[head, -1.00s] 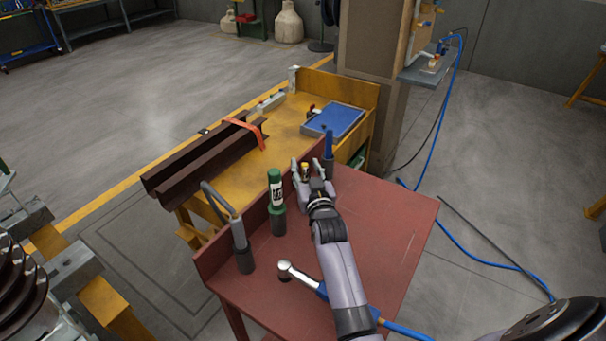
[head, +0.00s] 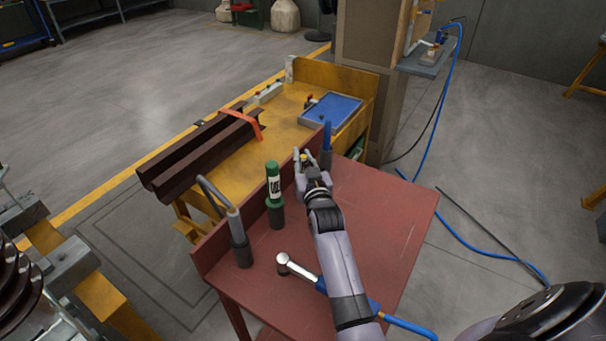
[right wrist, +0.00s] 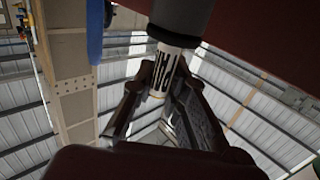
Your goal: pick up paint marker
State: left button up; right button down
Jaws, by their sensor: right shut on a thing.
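The paint marker (head: 304,158) shows in the head view only as a small yellowish end between the fingers of my right gripper (head: 303,157). In the right wrist view its white body with black lettering (right wrist: 162,68) lies between the two fingers (right wrist: 160,82). One end of the marker meets a dark grey holder (right wrist: 181,18); I cannot tell whether it still sits inside. My right gripper is shut on the marker at the far end of the red bench (head: 370,215). My left gripper is not in view.
A green labelled tube (head: 273,181), a grey tool with a bent handle (head: 236,225) and a blue tool (head: 327,134) stand in holders along the bench edge. A ratchet-like tool (head: 297,268) lies near my right arm. The bench's right side is clear.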

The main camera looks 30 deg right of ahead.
notch_tip(320, 180, up, 20)
dwell(0.8)
dwell(0.4)
